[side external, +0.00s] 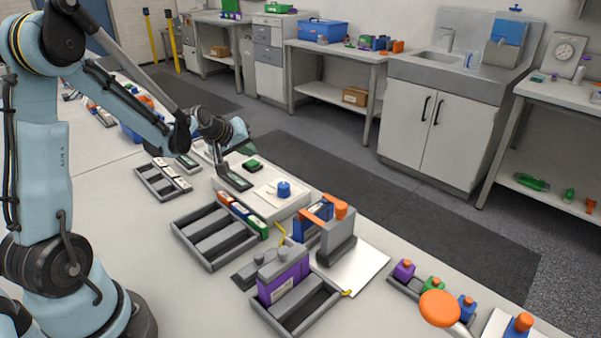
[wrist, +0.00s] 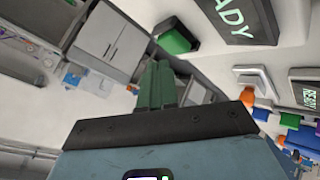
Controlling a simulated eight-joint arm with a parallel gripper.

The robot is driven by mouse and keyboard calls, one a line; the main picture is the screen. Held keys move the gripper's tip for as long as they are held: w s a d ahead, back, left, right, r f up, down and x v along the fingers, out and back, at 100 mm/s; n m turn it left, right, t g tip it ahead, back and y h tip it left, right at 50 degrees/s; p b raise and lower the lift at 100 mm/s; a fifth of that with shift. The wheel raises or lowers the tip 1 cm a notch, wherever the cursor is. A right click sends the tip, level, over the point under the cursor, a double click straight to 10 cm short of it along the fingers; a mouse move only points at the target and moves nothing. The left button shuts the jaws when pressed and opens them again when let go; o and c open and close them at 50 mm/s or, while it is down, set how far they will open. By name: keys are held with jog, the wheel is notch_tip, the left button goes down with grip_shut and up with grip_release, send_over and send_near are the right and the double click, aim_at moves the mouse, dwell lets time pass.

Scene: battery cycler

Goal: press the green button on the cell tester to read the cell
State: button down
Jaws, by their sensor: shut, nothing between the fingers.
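The cell tester is a pale box (side external: 256,203) on the bench in the side view. Its green button (side external: 253,164), on a dark base, sits on top near a dark tilted display (side external: 233,178). In the wrist view the green button (wrist: 177,38) is beside the display (wrist: 238,18), whose visible letters end in "ADY". My gripper (side external: 247,149) is above and close to the button in the side view. In the wrist view its green fingers (wrist: 159,66) are together and empty, with their tips just below the button in the picture. I cannot tell whether they touch it.
A blue knob (side external: 284,188) stands on the tester's right part. A grey tray (side external: 214,240) with several coloured cells beside it is in front. A purple block (side external: 284,278) and a grey fixture (side external: 337,240) stand nearer. A second display (wrist: 304,88) shows in the wrist view.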

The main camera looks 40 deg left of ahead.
aim_at(249, 163)
jog(key=shift+f, duration=0.1)
jog(key=shift+f, duration=0.3)
jog(key=shift+f, duration=0.5)
dwell(0.7)
dwell(0.3)
jog(key=shift+r, duration=0.95)
jog(key=shift+r, duration=2.5)
